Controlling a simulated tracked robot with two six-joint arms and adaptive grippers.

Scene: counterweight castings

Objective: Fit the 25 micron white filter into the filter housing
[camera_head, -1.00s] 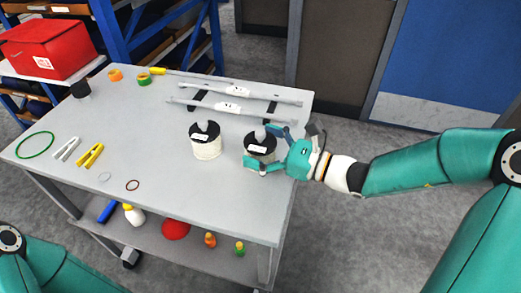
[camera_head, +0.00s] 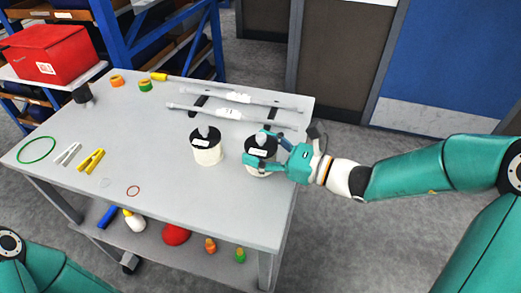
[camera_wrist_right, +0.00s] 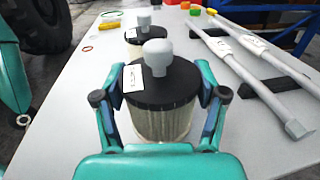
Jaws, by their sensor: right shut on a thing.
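Two cylindrical filters with black caps, pale knobs and white labels stand on the grey table (camera_head: 150,185). My right gripper (camera_head: 257,148) is shut on the right filter (camera_head: 263,171), its fingers on opposite sides of the body. In the right wrist view the held filter's pale pleated body (camera_wrist_right: 165,123) stands upright between the fingers. I cannot tell whether it touches the table. The left filter (camera_head: 207,155) stands apart from the gripper. The label print is too small to read, so the micron ratings are unclear. I cannot pick out the filter housing. My left gripper is outside the view.
Two long grey tubes (camera_head: 232,112) lie on black supports behind the filters. A green ring (camera_head: 37,150), yellow clip (camera_head: 91,160), white clip (camera_head: 67,154) and small red ring (camera_head: 133,191) lie left. Bottles stand on the lower shelf.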

